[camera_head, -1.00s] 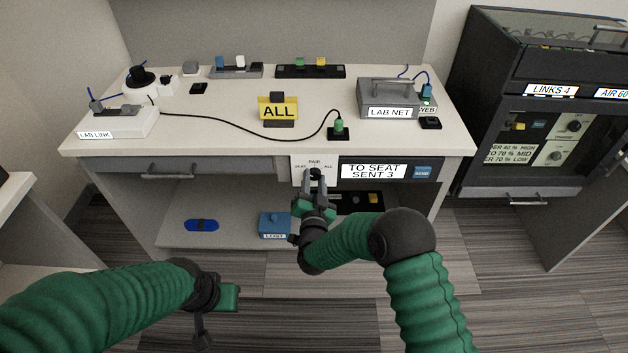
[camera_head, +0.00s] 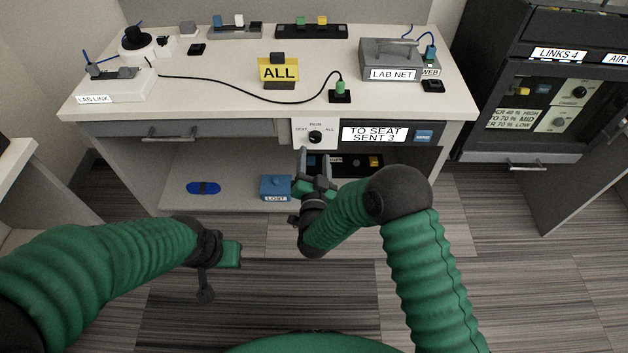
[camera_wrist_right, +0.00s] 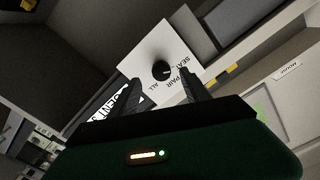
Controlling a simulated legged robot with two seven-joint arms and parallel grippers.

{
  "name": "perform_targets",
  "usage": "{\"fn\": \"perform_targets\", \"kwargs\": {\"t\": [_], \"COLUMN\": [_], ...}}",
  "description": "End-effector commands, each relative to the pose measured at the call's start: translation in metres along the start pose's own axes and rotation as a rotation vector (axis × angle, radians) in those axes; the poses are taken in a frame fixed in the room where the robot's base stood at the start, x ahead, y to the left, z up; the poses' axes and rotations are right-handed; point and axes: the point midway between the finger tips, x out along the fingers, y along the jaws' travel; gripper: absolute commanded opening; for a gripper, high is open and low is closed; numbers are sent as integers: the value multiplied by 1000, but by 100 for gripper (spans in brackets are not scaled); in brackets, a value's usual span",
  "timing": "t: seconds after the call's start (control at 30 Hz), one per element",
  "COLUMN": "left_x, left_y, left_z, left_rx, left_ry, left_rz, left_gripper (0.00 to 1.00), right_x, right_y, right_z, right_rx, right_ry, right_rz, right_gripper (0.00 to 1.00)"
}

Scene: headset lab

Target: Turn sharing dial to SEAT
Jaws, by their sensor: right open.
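The sharing dial (camera_head: 315,137) is a round black knob on a white plate (camera_head: 300,143) at the desk's front edge. SEAT is printed at its left, PAIR above, ALL at its right. Its pointer is too small to read surely. My right gripper (camera_head: 315,158) is open and empty, just below and in front of the dial, apart from it. In the right wrist view the dial (camera_wrist_right: 161,70) shows beyond and between the open fingertips (camera_wrist_right: 160,82). The display (camera_head: 375,134) beside the plate reads TO SEAT SENT 3. My left gripper (camera_head: 230,253) hangs low at the left; its fingers are unclear.
A blue SEND button (camera_head: 424,135) is right of the display. The drawer handle (camera_head: 171,133) juts out at the left. Below, the shelf holds a blue LOST box (camera_head: 275,187) and a dark strip (camera_head: 345,162). A yellow ALL sign (camera_head: 279,70) stands on the desk.

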Motion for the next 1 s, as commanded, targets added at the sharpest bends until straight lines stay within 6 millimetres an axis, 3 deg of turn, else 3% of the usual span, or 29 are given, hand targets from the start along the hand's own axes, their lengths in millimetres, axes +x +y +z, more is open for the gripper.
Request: {"fn": "perform_targets", "kwargs": {"t": [0.2,0.4,0.57,1.0], "left_x": [-15,-19,-19,-19], "left_y": [0,0,0,0], "left_z": [-4,-4,-5,-4], "left_rx": [0,0,0,0], "left_ry": [0,0,0,0], "left_rz": [0,0,0,0], "left_gripper": [0,0,0,0], "right_x": [-65,-104,-114,-111], "right_y": [-2,0,0,0], "right_z": [0,2,2,1], "right_rx": [-3,-1,-1,-3], "right_ry": [-7,-6,-3,-13], "right_rz": [-2,0,0,1], "right_gripper": [55,55,55,55]}}
